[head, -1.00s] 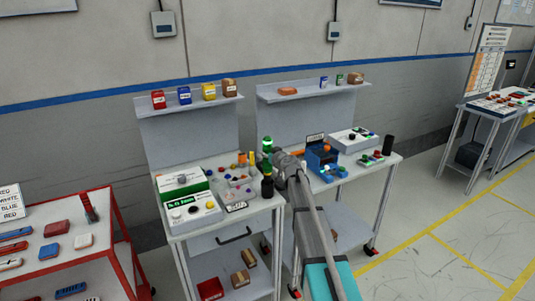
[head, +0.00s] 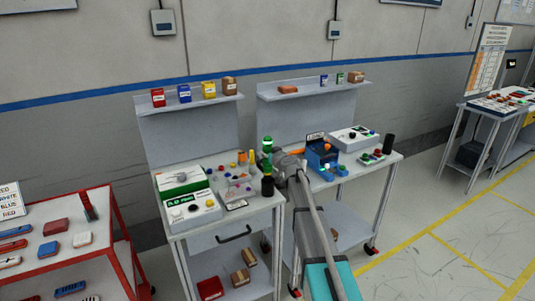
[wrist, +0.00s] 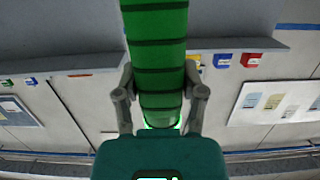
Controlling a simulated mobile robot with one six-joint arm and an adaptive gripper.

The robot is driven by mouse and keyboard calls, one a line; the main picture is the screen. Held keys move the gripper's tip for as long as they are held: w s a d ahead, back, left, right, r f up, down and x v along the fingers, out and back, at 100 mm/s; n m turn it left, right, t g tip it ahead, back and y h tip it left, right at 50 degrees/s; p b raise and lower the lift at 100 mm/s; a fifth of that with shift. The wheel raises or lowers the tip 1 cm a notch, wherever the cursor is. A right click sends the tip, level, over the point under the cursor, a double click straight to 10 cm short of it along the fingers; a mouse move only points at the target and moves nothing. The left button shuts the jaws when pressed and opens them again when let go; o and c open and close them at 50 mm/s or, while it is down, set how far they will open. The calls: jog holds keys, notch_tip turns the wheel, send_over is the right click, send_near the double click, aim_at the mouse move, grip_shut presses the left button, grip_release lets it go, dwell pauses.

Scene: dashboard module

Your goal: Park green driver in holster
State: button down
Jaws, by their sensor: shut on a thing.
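The green driver shows as a ribbed green cylinder (wrist: 158,60) between the fingers of my gripper (wrist: 160,98) in the wrist view. The fingers are closed against its sides. In the head view the green driver (head: 267,144) stands out above my gripper (head: 272,160), over the gap between the two grey workbenches. A black upright shape (head: 267,187) shows below it at the left bench's right edge; I cannot tell whether it is part of the driver. A blue box-like holder (head: 318,153) with a label stands on the right bench; I cannot tell whether it is the holster.
The left bench holds a white box (head: 182,178), a white button box (head: 192,211) and small coloured parts. Yellow and orange upright handles (head: 247,159) stand close left of my gripper. The right bench holds a control box (head: 354,139) and a black cylinder (head: 388,144).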

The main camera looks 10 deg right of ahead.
jog(key=shift+f, duration=0.1)
jog(key=shift+c, duration=0.5)
grip_release()
jog(key=shift+r, duration=0.2)
notch_tip(320, 180, up, 13)
jog(key=p, duration=1.2)
jog(key=shift+f+p, duration=0.2)
jog(key=shift+p, duration=0.2)
